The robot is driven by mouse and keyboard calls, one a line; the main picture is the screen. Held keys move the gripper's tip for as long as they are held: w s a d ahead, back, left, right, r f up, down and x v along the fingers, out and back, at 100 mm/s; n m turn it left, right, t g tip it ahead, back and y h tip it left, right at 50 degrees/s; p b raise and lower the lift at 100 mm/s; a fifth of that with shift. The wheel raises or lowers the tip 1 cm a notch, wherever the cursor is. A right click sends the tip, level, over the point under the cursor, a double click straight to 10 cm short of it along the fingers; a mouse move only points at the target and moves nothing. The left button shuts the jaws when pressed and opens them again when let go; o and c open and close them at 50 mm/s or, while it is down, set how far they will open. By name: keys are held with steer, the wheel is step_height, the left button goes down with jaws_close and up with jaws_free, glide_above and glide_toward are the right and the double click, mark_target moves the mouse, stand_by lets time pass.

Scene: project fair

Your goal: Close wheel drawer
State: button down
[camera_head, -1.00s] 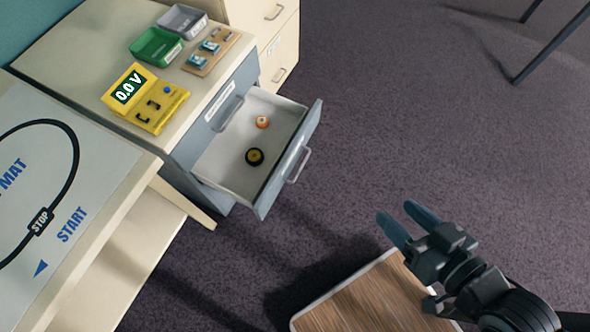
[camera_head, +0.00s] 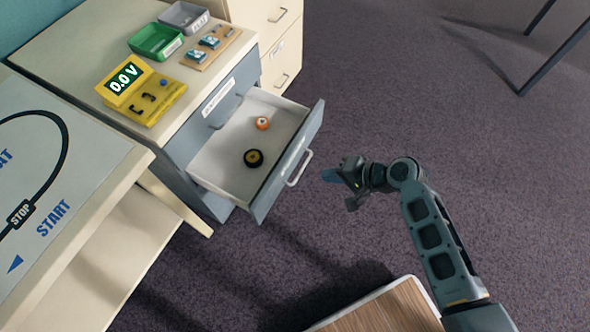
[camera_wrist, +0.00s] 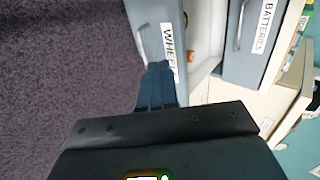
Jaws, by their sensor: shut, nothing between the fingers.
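The wheel drawer (camera_head: 222,165) is pulled out of the blue-grey cabinet in the head view. Inside it lie a dark wheel with a yellow hub (camera_head: 253,158) and a small orange-and-white piece (camera_head: 262,123). Its front panel (camera_head: 287,165) carries a grey handle (camera_head: 299,169). In the wrist view the front (camera_wrist: 152,30) shows a label reading "WHEEL", partly covered by my fingers. My gripper (camera_head: 330,175) is shut and empty, just right of the drawer front and handle, pointing toward it. It also shows in the wrist view (camera_wrist: 158,72). Whether the fingertips touch the front, I cannot tell.
On the cabinet top stand a yellow meter (camera_head: 143,95), a green tray (camera_head: 156,41) and a grey tray (camera_head: 184,17). A mat table (camera_head: 108,185) stands left.

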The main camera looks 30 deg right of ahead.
mark_target(284, 167)
steer(key=shift+w+a+r+b+x, duration=0.15)
steer(key=shift+w+r+x, duration=0.15)
steer(key=shift+x, duration=1.85)
steer(key=shift+w+a+r+b+x, duration=0.1)
steer(key=shift+w+a+r+x, duration=0.2)
steer(key=shift+x, duration=1.8)
steer(key=shift+w+a+r+b+x, duration=0.15)
steer(key=shift+r+x, duration=0.25)
steer(key=shift+x, duration=1.75)
steer(key=shift+w+a, duration=0.1)
steer(key=shift+w, duration=0.2)
steer(key=w+a+b, duration=0.8)
steer(key=w+a, duration=0.4)
steer(key=w, duration=0.4)
steer(key=shift+w, duration=0.2)
